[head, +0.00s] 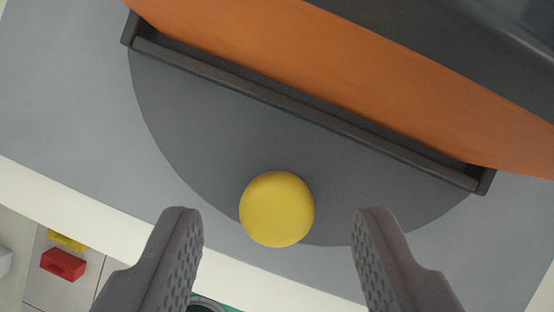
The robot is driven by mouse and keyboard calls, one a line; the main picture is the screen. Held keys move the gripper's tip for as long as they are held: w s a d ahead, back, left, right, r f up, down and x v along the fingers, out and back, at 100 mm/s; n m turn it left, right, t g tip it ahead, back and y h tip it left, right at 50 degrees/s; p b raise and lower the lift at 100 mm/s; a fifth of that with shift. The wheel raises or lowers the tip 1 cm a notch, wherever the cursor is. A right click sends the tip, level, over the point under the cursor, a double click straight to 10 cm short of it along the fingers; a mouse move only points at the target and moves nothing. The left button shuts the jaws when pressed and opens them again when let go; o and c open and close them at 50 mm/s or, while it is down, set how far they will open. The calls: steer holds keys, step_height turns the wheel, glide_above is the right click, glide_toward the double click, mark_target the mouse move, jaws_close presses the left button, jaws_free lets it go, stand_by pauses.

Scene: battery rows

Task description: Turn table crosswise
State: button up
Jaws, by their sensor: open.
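The table is a dark grey round disc (210,130) set in a lighter grey surface. A yellow round knob (277,209) sits near the disc's lower edge. A dark bar-like frame (300,108) crosses the disc, slanting down to the right, with a raised end at each side. My gripper (277,225) is open, one finger on each side of the knob in the picture. Both fingers appear apart from the knob. The far part of the disc is hidden behind an orange body.
A large orange and black body (350,75) fills the upper right beyond the frame. The grey surface ends at a pale edge (60,200). Beyond it, lower left, lie a red block (63,264) and a yellow block (67,241). The grey surface at left is clear.

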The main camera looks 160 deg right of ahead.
steer(key=shift+x, duration=0.8)
